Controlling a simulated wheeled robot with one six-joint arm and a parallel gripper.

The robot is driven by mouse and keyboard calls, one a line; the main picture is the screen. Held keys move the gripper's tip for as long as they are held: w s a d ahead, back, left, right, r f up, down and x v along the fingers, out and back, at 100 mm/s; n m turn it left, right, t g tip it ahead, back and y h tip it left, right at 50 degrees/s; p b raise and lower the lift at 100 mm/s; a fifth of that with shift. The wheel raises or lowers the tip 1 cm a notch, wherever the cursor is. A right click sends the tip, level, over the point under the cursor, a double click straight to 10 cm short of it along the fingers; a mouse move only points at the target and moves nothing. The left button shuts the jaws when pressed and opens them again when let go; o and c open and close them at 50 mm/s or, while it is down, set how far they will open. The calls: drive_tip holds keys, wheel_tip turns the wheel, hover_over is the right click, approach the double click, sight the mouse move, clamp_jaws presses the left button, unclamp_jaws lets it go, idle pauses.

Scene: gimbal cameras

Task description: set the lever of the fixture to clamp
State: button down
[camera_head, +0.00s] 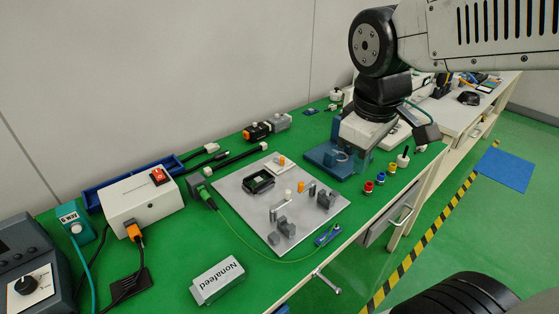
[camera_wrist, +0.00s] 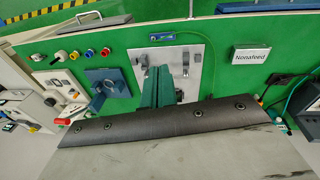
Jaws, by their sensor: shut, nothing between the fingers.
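A blue block-like fixture (camera_head: 318,157) with a small rounded part on it stands on the green bench, right of the metal plate. In the wrist view the blue fixture (camera_wrist: 120,80) lies left of my fingers; a lever and its setting cannot be made out clearly. My gripper (camera_wrist: 158,72) shows in the wrist view as two teal fingers, shut and empty, apart from the fixture. In the head view my arm comes down over the fixture's far side and partly hides it; the fingertips cannot be told apart there.
A metal plate (camera_head: 241,193) carries several small grey, black and orange parts. Red, yellow and blue knobs (camera_head: 380,177) stand near the front edge. A white Nonafeed box (camera_head: 217,280), a power box (camera_head: 142,199) and cables occupy the left side. Green bench is bare near the Nonafeed box.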

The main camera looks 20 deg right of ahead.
drive_tip(key=w+a+f+n+t+h, duration=0.1)
drive_tip(key=w+f+n, duration=0.2)
drive_tip(key=w+n, duration=0.45)
drive_tip(key=w+a+f+n, duration=0.1)
drive_tip(key=w+f+n, duration=0.3)
drive_tip(key=w, duration=0.7)
drive_tip(key=w+a+f+n+t, duration=0.1)
drive_tip(key=w+a+f+n, duration=0.4)
drive_tip(key=w+f+n, duration=0.4)
drive_tip(key=w+n, duration=0.3)
drive_tip(key=shift+a+f, duration=0.3)
drive_tip(key=shift+a, duration=0.05)
drive_tip(key=x, duration=1)
drive_tip(key=shift+s+d, duration=0.1)
drive_tip(key=shift+d, duration=0.05)
drive_tip(key=shift+w+d, duration=0.75)
drive_tip(key=shift+w, duration=0.3)
drive_tip(key=shift+w+d, duration=0.4)
drive_tip(key=shift+w, duration=0.2)
drive_tip(key=shift+d, duration=0.1)
